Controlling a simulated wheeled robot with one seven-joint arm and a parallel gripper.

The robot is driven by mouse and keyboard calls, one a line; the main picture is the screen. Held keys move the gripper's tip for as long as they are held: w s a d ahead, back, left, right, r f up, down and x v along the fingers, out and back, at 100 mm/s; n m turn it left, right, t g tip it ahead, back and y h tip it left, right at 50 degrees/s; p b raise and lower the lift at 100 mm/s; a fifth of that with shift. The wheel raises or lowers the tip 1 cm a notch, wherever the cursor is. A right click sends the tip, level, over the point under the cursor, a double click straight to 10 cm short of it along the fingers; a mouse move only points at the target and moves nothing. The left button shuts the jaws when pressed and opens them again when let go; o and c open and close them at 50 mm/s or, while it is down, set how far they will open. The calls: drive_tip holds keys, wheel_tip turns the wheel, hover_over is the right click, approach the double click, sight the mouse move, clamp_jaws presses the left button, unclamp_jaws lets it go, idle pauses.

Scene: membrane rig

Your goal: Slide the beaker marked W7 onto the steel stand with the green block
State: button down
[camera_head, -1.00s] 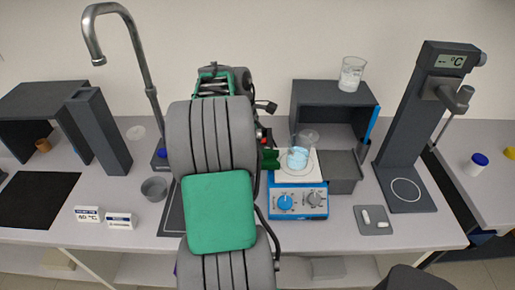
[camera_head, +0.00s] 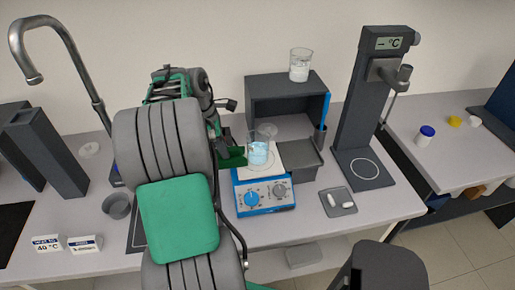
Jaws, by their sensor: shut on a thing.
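A glass beaker (camera_head: 258,156) with light blue liquid stands upright on the white top of the blue hotplate (camera_head: 264,194). Its marking is too small to read, so I cannot confirm W7. A dark green block (camera_head: 234,158) is just left of the beaker. My gripper (camera_head: 226,150) is shut on this block; my arm hides most of the fingers. I cannot tell whether block and beaker touch. A grey flat-topped stand (camera_head: 293,159), seemingly the steel stand, adjoins the hotplate's right side.
Another clear glass (camera_head: 268,131) shows behind the beaker. A dark open-fronted box (camera_head: 262,88) behind carries a third beaker (camera_head: 300,66). A tall instrument column (camera_head: 364,115) and a small tray with white pieces (camera_head: 338,201) are to the right.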

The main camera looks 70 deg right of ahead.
sight(235, 147)
drive_tip(key=shift+s+d+p, duration=0.35)
drive_tip(key=shift+s+p, duration=0.1)
drive_tip(key=shift+s, duration=0.3)
drive_tip(key=shift+s+d+p, duration=0.35)
drive_tip(key=shift+s+p, duration=0.05)
drive_tip(key=shift+s, duration=0.35)
drive_tip(key=shift+s+d+r, duration=0.1)
drive_tip(key=shift+s, duration=0.05)
drive_tip(key=shift+s+d+p, duration=0.25)
drive_tip(key=shift+s+p, duration=0.05)
drive_tip(key=shift+s, duration=0.2)
drive_tip(key=shift+s+d+p, duration=0.25)
drive_tip(key=shift+s+p, duration=0.05)
drive_tip(key=shift+s, duration=0.15)
drive_tip(key=shift+s+d, duration=0.3)
drive_tip(key=shift+s, duration=0.25)
drive_tip(key=shift+s+d, duration=0.25)
drive_tip(key=shift+s, duration=0.25)
drive_tip(key=shift+s, duration=0.15)
drive_tip(key=shift+s+d, duration=0.4)
drive_tip(key=shift+s, duration=0.3)
drive_tip(key=shift+s+d, duration=0.35)
drive_tip(key=shift+s, duration=0.4)
drive_tip(key=shift+s+d, duration=0.4)
drive_tip(key=shift+s, duration=0.3)
drive_tip(key=shift+s, duration=0.1)
